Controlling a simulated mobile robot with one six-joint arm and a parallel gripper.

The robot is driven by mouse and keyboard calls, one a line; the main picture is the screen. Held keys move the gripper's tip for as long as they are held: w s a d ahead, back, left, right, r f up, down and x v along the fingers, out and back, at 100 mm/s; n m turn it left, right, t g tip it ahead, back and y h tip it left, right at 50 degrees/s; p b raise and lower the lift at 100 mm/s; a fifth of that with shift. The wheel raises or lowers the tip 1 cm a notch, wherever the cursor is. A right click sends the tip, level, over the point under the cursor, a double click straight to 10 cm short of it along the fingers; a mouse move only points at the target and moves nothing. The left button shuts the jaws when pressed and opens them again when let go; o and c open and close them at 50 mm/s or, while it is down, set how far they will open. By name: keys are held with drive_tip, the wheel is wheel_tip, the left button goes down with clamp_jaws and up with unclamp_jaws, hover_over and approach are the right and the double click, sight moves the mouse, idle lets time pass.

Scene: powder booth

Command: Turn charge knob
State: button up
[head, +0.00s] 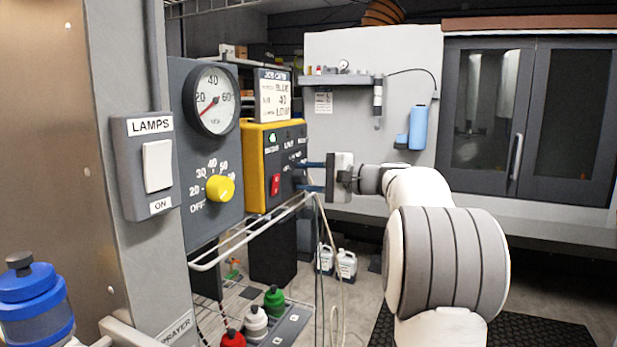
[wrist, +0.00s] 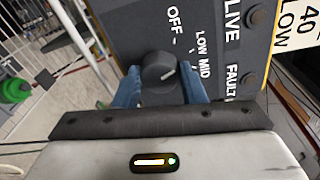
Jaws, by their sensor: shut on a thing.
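The charge knob (wrist: 158,70) is dark and round with a pale pointer line, on the dark control face of a yellow box (head: 256,170). In the wrist view the pointer aims right and slightly up, roughly toward the MID mark (wrist: 205,69); LOW (wrist: 201,42) and OFF (wrist: 175,18) lie above it. My gripper (wrist: 158,86) has its blue fingers on either side of the knob, shut on it. In the head view my gripper (head: 303,176) reaches the right side of the box face, where the knob is hard to make out.
A job card (head: 273,96) above the box shows BLUE, 40 and LOW. A grey panel with a gauge (head: 211,99) and a yellow knob (head: 220,188) stands left. A white wire rail (head: 245,236) runs below the box. Bottles (head: 255,322) stand lower down.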

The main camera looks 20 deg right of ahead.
drive_tip(key=shift+f, duration=0.1)
drive_tip(key=o, duration=1)
drive_tip(key=b+v, duration=0.1)
drive_tip(key=v, duration=0.6)
drive_tip(key=shift+s+d+b, duration=0.25)
drive_tip(key=shift+s+b, duration=0.05)
drive_tip(key=shift+b, duration=0.05)
